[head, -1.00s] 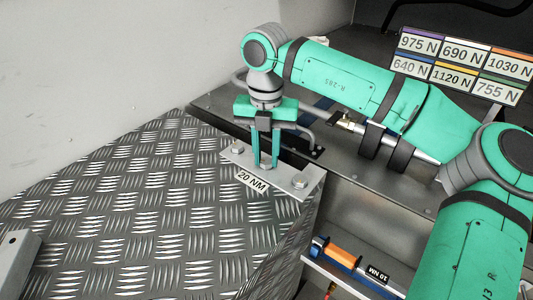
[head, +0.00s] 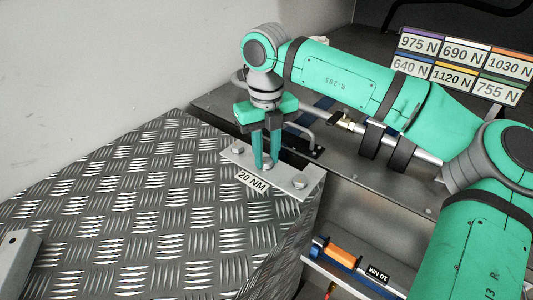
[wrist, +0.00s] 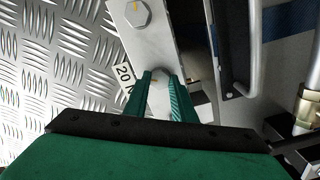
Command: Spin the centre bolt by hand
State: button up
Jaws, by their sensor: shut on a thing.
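A flat metal plate (head: 285,177) carries three bolts in a row, with a "20 NM" label (head: 251,180) at its front edge. My gripper (head: 267,163) points down over the middle of the plate, its two teal fingers closed on the centre bolt (head: 267,167). In the wrist view the pale head of the centre bolt (wrist: 159,88) shows between the fingertips, partly hidden by them. The left bolt (head: 240,152) and the right bolt (head: 300,182) stand clear of the fingers.
A grey bent handle (head: 304,134) stands close behind the gripper. A torque wrench (head: 347,257) with an orange band and a "10 NM" label lies in the lower recess. Force labels (head: 460,66) are at the back right. Open tread plate (head: 140,215) lies to the left.

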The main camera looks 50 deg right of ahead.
jog(key=shift+w+n, duration=0.1)
jog(key=shift+n, duration=0.9)
jog(key=shift+d+n, duration=0.1)
jog(key=shift+n, duration=1.7)
jog(key=n, duration=0.3)
jog(key=shift+n, duration=1.3)
jog(key=o, duration=1.1)
jog(key=shift+c, duration=0.2)
